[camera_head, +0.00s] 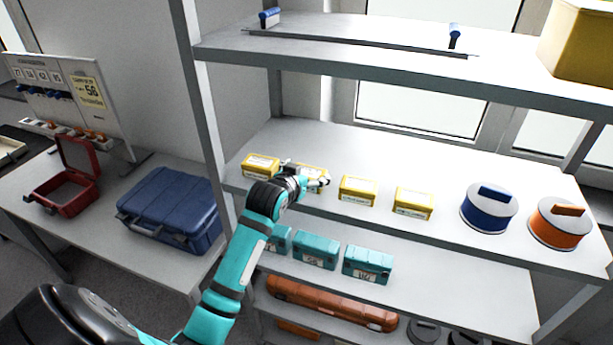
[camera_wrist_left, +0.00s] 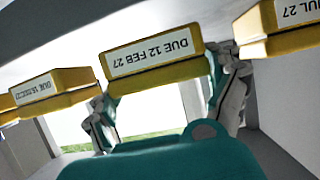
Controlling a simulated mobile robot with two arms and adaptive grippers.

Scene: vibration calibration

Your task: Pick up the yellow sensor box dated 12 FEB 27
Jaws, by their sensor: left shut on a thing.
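The yellow sensor box (camera_wrist_left: 152,62) labelled "DUE 12 FEB 27" is in the middle of the left wrist view, which shows it upside down. My left gripper (camera_wrist_left: 161,84) has one finger at each side of it and is shut on it. In the head view the gripper (camera_head: 306,180) is at the middle shelf and partly hides this box (camera_head: 314,170), second from the left in the row. I cannot tell whether the box rests on the shelf or is just clear of it. My right gripper is out of view.
On the middle shelf (camera_head: 330,143) are other yellow boxes, at left (camera_head: 261,166) and right (camera_head: 357,190), (camera_head: 413,203), then blue (camera_head: 488,209) and orange (camera_head: 557,224) round containers. Teal boxes (camera_head: 315,250) stand below. A blue case (camera_head: 172,207) lies on the left table.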

